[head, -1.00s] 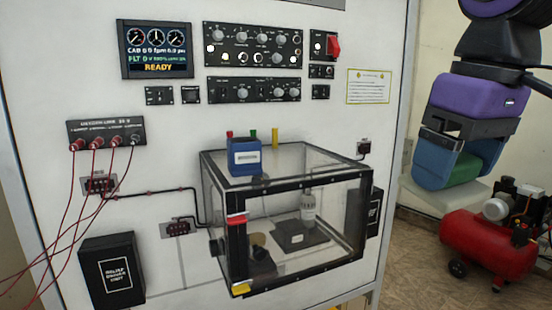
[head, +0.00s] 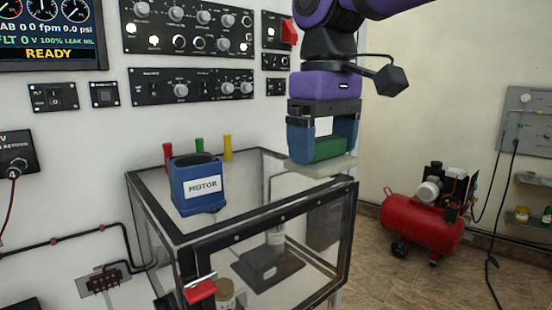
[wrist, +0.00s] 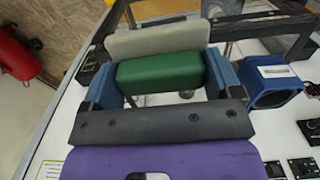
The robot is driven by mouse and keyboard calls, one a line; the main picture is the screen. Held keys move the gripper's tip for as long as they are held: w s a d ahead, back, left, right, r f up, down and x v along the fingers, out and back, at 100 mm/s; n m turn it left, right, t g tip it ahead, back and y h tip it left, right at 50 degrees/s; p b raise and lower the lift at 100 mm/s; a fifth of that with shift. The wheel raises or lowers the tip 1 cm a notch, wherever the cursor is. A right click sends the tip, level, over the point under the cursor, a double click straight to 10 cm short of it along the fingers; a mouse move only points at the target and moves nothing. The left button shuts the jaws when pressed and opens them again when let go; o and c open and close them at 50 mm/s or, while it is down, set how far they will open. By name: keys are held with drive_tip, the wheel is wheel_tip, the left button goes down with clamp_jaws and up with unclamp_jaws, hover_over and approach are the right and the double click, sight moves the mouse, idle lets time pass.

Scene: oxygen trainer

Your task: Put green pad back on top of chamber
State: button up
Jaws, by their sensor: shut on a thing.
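The green pad (head: 328,149) is a green block on a pale flat slab (head: 325,167). My gripper (head: 322,147) has blue fingers, shut on the two sides of the green block. The pad also shows between the fingers in the wrist view (wrist: 160,72). The chamber (head: 268,222) is a clear box with a black frame. The pad hangs level at the right end of the chamber top, with the slab overlapping the right rim in the picture. I cannot tell whether the slab touches the chamber.
A blue cup labelled MOTOR (head: 198,185) stands on the chamber top at the left; it also shows in the wrist view (wrist: 268,85). Red, green and yellow upright pieces stand behind it. The control panel wall is behind. A red compressor (head: 425,222) is on the floor at right.

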hover_over(282, 177)
drive_tip(key=shift+s+f, duration=0.1)
drive_tip(key=shift+f, duration=2.1)
drive_tip(key=o, duration=0.6)
drive_tip(key=shift+f, duration=0.1)
drive_tip(key=shift+o, duration=0.2)
wheel_tip(282, 177, up, 12)
